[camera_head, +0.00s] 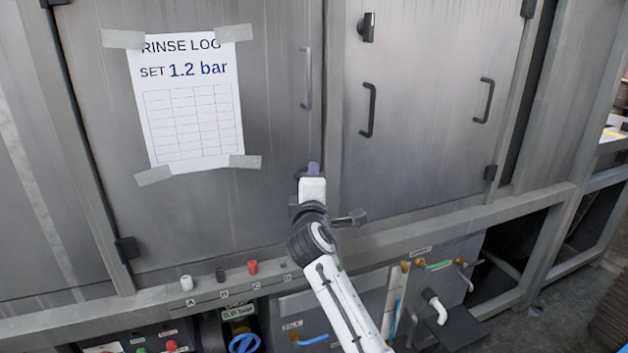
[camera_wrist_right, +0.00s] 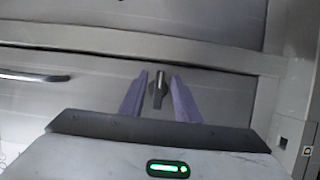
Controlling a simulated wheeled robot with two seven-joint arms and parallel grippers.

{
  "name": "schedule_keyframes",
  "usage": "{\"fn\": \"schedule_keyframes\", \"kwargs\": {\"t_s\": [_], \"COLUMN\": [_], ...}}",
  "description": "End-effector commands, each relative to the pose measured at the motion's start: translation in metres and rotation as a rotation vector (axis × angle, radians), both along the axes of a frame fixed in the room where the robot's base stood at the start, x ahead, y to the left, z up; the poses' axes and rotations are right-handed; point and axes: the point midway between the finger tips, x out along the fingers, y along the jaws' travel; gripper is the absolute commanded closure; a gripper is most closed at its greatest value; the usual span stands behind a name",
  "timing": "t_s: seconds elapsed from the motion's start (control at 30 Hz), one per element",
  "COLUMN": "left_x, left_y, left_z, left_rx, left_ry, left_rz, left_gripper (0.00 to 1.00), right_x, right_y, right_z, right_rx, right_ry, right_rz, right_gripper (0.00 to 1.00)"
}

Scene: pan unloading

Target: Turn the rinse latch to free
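My right gripper (camera_head: 313,168) is up at the lower right corner of the left steel door in the head view, beside the door frame. In the right wrist view its two purple fingers (camera_wrist_right: 160,100) are apart, with a dark latch handle (camera_wrist_right: 158,90) showing between them. There is a visible gap on each side of the handle. In the head view my gripper hides this latch. Another dark latch (camera_head: 367,27) sits high on the right door, away from my gripper. My left gripper is not in view.
A taped rinse log sheet (camera_head: 187,105) reads "SET 1.2 bar". Upright door handles (camera_head: 369,110) stick out from the doors. Below are a ledge with a red knob (camera_head: 253,267), a blue valve wheel (camera_head: 244,343) and a white pipe elbow (camera_head: 435,305).

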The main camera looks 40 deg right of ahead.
Motion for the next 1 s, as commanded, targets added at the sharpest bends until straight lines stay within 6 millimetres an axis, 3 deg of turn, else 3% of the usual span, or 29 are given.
{"fn": "schedule_keyframes", "kwargs": {"t_s": [0.27,0.7,1.0], "left_x": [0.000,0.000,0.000], "left_y": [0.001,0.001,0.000], "left_z": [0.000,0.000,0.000], "left_rx": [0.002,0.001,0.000], "left_ry": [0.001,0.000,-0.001], "left_rz": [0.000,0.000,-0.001], "left_gripper": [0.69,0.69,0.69], "right_x": [-0.004,-0.066,-0.084], "right_y": [0.003,0.048,0.061], "right_z": [0.000,0.000,0.000], "right_rx": [-0.001,0.002,-0.001], "right_ry": [0.001,0.001,0.001], "right_rz": [0.000,0.001,-0.001], "right_gripper": [0.70,0.70,0.70]}}
